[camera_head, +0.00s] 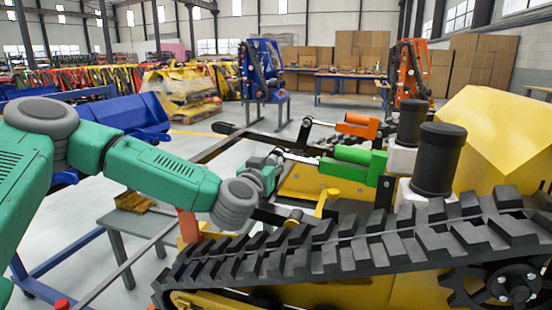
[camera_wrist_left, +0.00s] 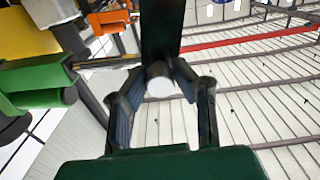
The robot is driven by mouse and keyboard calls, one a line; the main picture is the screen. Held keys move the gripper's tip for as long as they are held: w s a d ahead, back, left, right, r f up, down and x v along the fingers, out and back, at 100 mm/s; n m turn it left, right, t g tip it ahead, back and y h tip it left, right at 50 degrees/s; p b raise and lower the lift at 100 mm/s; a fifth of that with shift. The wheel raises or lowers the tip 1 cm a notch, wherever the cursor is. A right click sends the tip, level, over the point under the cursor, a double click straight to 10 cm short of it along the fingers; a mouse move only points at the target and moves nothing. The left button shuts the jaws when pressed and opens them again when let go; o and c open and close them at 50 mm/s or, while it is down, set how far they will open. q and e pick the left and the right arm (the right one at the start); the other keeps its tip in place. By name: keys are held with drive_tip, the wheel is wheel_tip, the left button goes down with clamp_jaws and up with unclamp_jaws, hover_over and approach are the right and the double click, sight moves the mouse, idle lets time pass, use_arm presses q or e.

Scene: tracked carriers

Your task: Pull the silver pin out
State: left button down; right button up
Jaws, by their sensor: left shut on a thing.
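My left gripper (camera_head: 273,168) is at the end of my green arm, beside the tracked carrier. In the left wrist view its two dark fingers (camera_wrist_left: 160,88) are closed around a pale, round-ended piece (camera_wrist_left: 160,86), which looks like the silver pin. In the head view the pin is mostly hidden by the gripper. A thin silver rod (camera_head: 300,157) runs from the green cylinder (camera_head: 352,160) toward the gripper. The green cylinder also shows at the left of the left wrist view (camera_wrist_left: 40,77). My right gripper is not in view.
The carrier's black track (camera_head: 340,245) runs close below and right of my left gripper. An orange cylinder (camera_head: 357,125) lies behind the green one. A grey-green bench (camera_head: 135,220) stands below my left arm. Open floor lies beyond, before blue tables (camera_head: 350,88) and cardboard boxes.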

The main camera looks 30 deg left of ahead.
use_arm(q)
drive_tip(key=p+v, duration=0.2)
drive_tip(key=v, duration=0.4)
drive_tip(key=shift+s, duration=0.3)
idle(1.0)
idle(0.3)
drive_tip(key=shift+p+v, duration=0.7)
drive_tip(key=shift+v, duration=1.1)
